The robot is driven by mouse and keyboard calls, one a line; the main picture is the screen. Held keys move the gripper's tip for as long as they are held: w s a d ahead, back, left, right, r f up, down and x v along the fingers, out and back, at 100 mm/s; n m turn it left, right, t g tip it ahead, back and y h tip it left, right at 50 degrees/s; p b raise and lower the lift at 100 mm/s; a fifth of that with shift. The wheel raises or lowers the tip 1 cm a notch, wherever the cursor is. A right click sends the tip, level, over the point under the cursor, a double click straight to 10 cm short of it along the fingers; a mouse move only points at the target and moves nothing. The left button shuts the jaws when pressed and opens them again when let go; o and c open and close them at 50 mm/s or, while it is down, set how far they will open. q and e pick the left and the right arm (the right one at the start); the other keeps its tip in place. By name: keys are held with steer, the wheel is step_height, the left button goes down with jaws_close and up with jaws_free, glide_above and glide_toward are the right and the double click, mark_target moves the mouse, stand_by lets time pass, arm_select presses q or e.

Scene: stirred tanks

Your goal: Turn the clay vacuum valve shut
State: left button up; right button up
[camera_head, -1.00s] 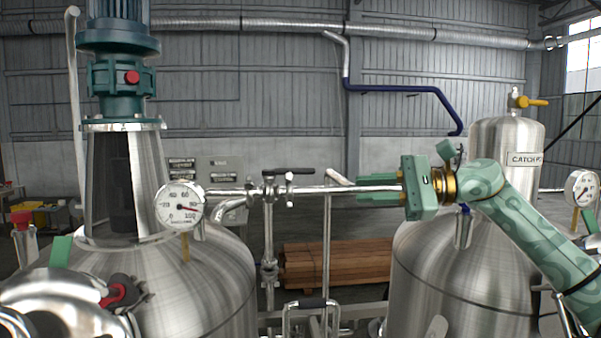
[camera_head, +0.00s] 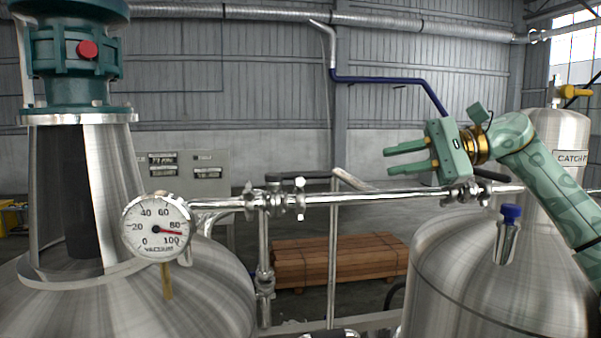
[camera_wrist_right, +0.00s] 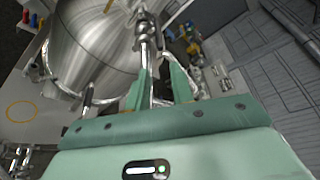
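No handle in view is plainly clay-coloured. On the steel cross pipe (camera_head: 370,197) sit a left valve (camera_head: 285,190) with a dark lever lying along the pipe and a right valve (camera_head: 465,192) with a dark lever running right, partly behind my gripper. I cannot tell which is the clay vacuum valve. My right gripper (camera_head: 388,161) is open and empty, its fingers pointing left, appearing above the pipe in the head view. In the right wrist view my gripper (camera_wrist_right: 158,88) has its fingers apart, with a steel pipe (camera_wrist_right: 146,60) showing between them. My left gripper is not in view.
A vacuum gauge (camera_head: 157,227) reads near 80 by the left tank (camera_head: 200,285). The right tank (camera_head: 450,270) carries a blue-capped fitting (camera_head: 510,213). A yellow-handled valve (camera_head: 573,91) tops the catch pot (camera_head: 560,130). Timber (camera_head: 330,258) lies behind.

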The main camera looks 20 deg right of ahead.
steer(key=p, duration=0.2)
glide_toward(324, 172)
steer(key=w+a, duration=0.1)
steer(key=a, duration=0.2)
steer(key=x, duration=0.2)
steer(key=p+x, duration=0.1)
steer(key=x, duration=0.2)
steer(key=p+x, duration=0.1)
steer(key=x, duration=0.1)
steer(key=shift+w+d+f, duration=0.15)
steer(key=shift+w+f, duration=0.25)
steer(key=shift+w, duration=0.1)
steer(key=shift+w+a+f, duration=0.1)
steer(key=shift+a+f, duration=0.05)
steer(key=shift+a, duration=0.2)
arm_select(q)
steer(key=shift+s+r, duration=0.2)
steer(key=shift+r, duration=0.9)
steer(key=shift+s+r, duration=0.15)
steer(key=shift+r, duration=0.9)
arm_select(e)
steer(key=shift+w+a+f, duration=0.2)
steer(key=shift+w+a, duration=0.05)
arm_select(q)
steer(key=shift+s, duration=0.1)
arm_select(e)
jaws_close()
